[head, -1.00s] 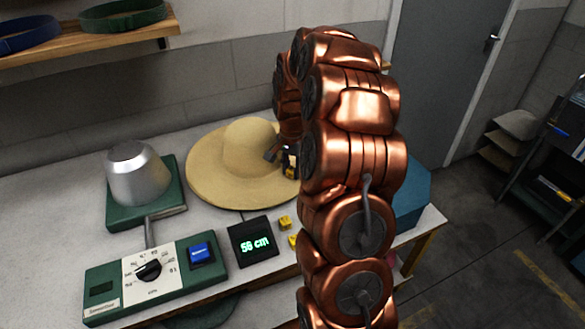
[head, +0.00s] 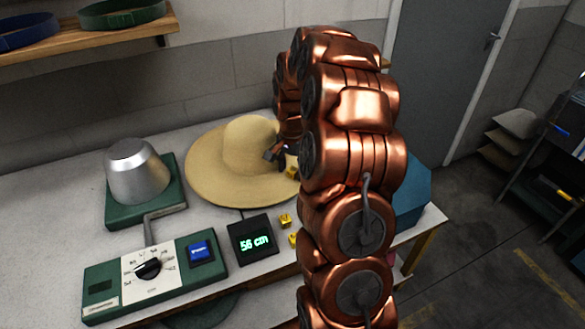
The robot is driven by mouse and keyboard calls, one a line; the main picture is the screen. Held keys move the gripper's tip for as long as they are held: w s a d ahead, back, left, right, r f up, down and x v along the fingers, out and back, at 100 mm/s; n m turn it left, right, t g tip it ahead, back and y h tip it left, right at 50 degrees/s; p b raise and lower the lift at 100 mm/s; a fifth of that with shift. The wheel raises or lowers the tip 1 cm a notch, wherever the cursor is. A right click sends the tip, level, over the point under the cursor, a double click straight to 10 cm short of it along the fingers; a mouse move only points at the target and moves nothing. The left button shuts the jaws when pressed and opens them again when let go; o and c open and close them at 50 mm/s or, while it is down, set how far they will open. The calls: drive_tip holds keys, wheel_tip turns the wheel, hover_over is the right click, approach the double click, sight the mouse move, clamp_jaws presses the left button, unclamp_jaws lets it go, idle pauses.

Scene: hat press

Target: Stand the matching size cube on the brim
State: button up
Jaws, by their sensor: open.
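The straw hat (head: 215,175) lies on the table with its wide brim flat around a round crown. A small yellow cube (head: 291,173) shows at the right part of the brim, partly hidden by my arm; I cannot read its marking. My gripper (head: 279,154) is open just above and beside this cube, largely hidden behind my copper arm. Two more yellow cubes, one nearer the hat (head: 285,221) and one nearer the front (head: 293,240), sit on the table right of the black display (head: 252,238), which reads 56 cm.
A metal hat block (head: 137,172) on a green base stands left of the hat. A green control box (head: 155,277) with a dial and blue button lies at the front left. A blue box (head: 411,197) stands right of my arm. A shelf (head: 90,42) holds hat bands.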

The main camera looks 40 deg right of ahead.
wheel_tip(320, 180, up, 12)
idle(0.6)
drive_tip(key=s+a+r+n, duration=0.1)
drive_tip(key=s+a+n, duration=0.4)
drive_tip(key=a, duration=0.4)
drive_tip(key=s+a+r+n, duration=0.2)
drive_tip(key=s+a+n, duration=0.1)
drive_tip(key=s+a, duration=0.45)
drive_tip(key=s+a+f+n+g, duration=0.1)
drive_tip(key=s+a+f+n, duration=0.1)
drive_tip(key=s, duration=0.7)
drive_tip(key=s+a+f+n, duration=0.1)
drive_tip(key=s+a+n, duration=0.3)
drive_tip(key=s, duration=0.5)
drive_tip(key=a, duration=0.2)
drive_tip(key=shift+a+f+n+g, duration=0.3)
drive_tip(key=shift+a+f+g, duration=0.05)
drive_tip(key=shift+f+g, duration=0.05)
